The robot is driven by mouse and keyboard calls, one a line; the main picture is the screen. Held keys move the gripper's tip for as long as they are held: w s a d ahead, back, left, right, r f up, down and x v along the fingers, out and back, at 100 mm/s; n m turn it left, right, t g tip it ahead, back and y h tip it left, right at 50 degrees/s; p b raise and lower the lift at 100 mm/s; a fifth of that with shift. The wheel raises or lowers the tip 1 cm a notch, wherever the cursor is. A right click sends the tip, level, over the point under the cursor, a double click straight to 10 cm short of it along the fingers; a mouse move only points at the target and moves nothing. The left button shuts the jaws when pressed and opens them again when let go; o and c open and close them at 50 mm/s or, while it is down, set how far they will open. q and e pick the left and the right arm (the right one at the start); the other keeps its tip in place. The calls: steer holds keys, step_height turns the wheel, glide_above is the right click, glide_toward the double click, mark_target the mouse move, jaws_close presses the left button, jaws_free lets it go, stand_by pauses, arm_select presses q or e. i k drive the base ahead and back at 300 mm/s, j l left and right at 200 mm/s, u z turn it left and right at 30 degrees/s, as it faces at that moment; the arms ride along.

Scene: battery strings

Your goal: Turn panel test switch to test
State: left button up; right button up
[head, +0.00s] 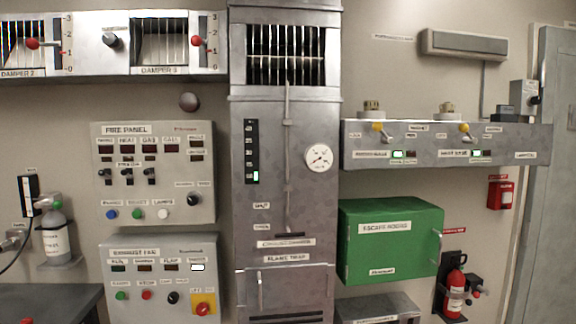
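The grey fire panel (180,214) is on the wall left of the tall metal column. Its lower right corner has a black rotary knob (194,200) with small labels above it, too small to read surely. This may be the panel test switch; I cannot tell its position. Blue (111,214), green (137,213) and white (163,214) buttons sit in the same row. Several black toggle switches (127,175) are above them, under dark indicator windows. Neither of my grippers is in view.
An exhaust fan panel (158,235) hangs just below, and a damper unit (97,57) above. The flame trap column (287,285) stands close to the right. A gas bottle (54,232) is at the left. The space before the fire panel looks clear.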

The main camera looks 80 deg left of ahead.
mark_target(193, 200)
steer(key=j+u, duration=0.2)
steer(key=u, duration=2.95)
steer(key=i+j+u, duration=0.25)
steer(key=i+l, duration=0.05)
steer(key=l, duration=0.05)
